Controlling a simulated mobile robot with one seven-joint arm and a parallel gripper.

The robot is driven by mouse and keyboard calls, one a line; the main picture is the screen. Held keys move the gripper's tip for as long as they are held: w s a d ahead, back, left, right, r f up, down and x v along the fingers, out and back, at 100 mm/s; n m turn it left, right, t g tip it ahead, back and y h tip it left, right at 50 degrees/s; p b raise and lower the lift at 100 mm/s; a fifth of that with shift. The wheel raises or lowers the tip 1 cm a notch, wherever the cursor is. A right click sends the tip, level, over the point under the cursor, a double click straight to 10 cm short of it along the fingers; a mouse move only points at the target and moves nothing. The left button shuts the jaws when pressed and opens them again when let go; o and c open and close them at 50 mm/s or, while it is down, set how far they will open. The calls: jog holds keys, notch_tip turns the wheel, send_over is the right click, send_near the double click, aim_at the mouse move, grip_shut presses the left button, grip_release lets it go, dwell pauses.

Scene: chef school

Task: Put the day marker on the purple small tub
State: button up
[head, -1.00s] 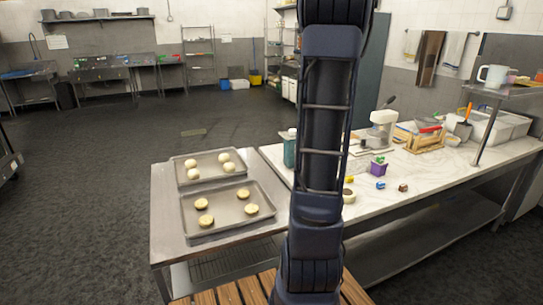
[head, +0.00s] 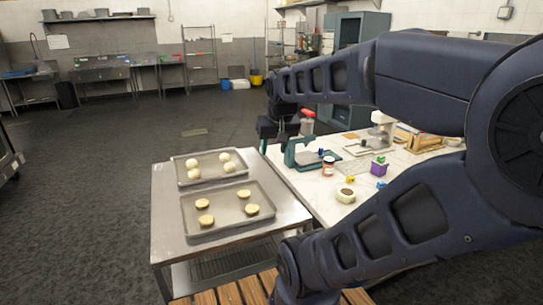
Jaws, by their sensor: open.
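The purple small tub (head: 378,170) stands on the white worktop, with a small green piece (head: 380,159) at its top. A small blue block (head: 381,184) lies just in front of it, and a small yellow block (head: 350,180) lies to its left. I cannot tell which of these small pieces is the day marker.
A teal device (head: 301,153), a jar (head: 328,167) and a pale roll (head: 345,195) stand on the worktop. Two trays, one with dough balls (head: 211,153) and one with flat rounds (head: 190,212), fill the metal table. My arm hides the worktop's right part.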

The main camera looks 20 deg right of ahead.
jog(key=s+a, duration=0.1)
jog(key=s+a+f+n, duration=0.1)
jog(key=s, duration=0.1)
jog(key=shift+f, duration=0.1)
jog(key=shift+o, duration=0.3)
dwell(1.6)
